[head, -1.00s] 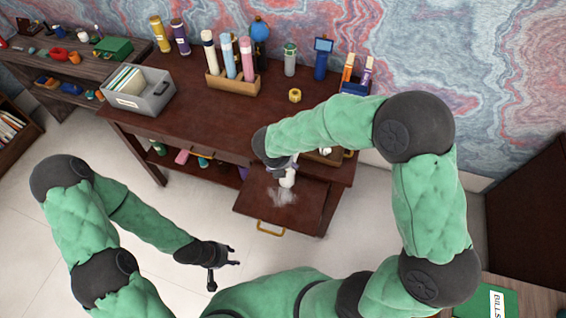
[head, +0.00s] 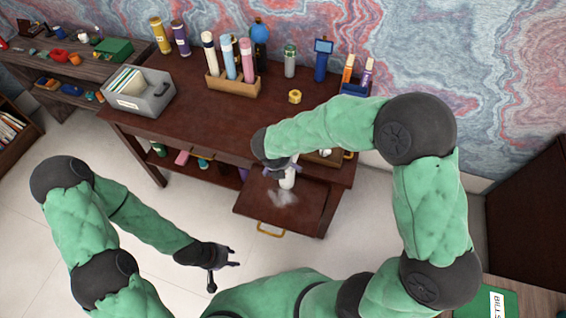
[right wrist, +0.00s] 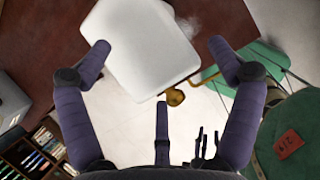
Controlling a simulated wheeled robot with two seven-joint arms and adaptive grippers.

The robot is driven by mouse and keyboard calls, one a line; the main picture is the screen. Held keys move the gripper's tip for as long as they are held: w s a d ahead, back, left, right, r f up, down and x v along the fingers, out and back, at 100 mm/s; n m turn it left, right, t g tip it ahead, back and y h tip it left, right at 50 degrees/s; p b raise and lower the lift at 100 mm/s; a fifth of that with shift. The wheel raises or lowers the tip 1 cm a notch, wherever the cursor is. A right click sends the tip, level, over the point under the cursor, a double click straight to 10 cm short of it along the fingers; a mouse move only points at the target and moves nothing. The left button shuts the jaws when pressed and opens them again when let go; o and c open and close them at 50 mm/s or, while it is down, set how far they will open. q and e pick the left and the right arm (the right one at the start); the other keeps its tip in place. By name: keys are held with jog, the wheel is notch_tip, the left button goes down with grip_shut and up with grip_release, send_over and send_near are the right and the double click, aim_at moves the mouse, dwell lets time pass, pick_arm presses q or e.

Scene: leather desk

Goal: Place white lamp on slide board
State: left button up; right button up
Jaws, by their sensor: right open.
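The white lamp (head: 287,179) stands on the slide board (head: 309,202), the dark wood board pulled out from the desk front, near its inner side. A pale blurred reflection shows on the board in front of it. My right gripper (head: 281,166) is just above the lamp and partly hides it. In the right wrist view, the lamp's white top (right wrist: 140,45) shows large between the spread fingers of the right gripper (right wrist: 158,46), with a finger on either side and no clear contact. My left gripper (head: 237,257) is open and empty, away from the desk at lower left.
A brass handle (head: 270,230) is on the board's front edge. Several bottles stand at the back of the desk (head: 190,100), some in a wooden holder (head: 232,86). A grey file box (head: 145,95) sits at the desk's left end. The board's front part is clear.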

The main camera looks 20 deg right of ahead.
jog(key=p+v, duration=0.2)
jog(key=v, duration=0.9)
